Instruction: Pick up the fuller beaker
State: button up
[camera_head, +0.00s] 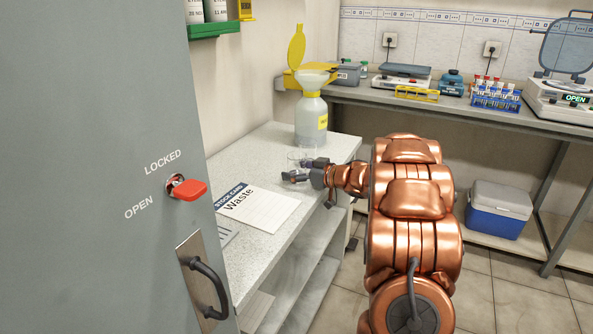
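A clear glass beaker (294,158) stands on the speckled white bench (262,150), just beyond my gripper and partly hidden by it. Its outline is faint, and I cannot tell how much liquid it holds or whether a second beaker is beside it. My gripper (296,170) reaches in from the right, low over the bench. Its two dark fingers are apart, with nothing visible between them. I cannot tell whether they touch the glass.
A large bottle with a yellow label and a funnel (311,120) stands behind the beaker. A "Waste" stock card (262,215) lies in front on the bench. A grey door (100,170) fills the left side. A back counter (450,106) holds scales and tube racks.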

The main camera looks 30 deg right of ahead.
aim_at(305, 159)
jog(key=c, duration=1.1)
jog(key=shift+r, duration=0.2)
jog(key=shift+s+r+p, duration=0.1)
jog(key=shift+r+p, duration=0.55)
jog(key=shift+r, duration=1.15)
jog(key=s+r+p, duration=0.1)
jog(key=s, duration=1.4)
jog(key=shift+s+a, duration=0.25)
jog(key=shift+a, duration=0.2)
jog(key=shift+s, duration=0.1)
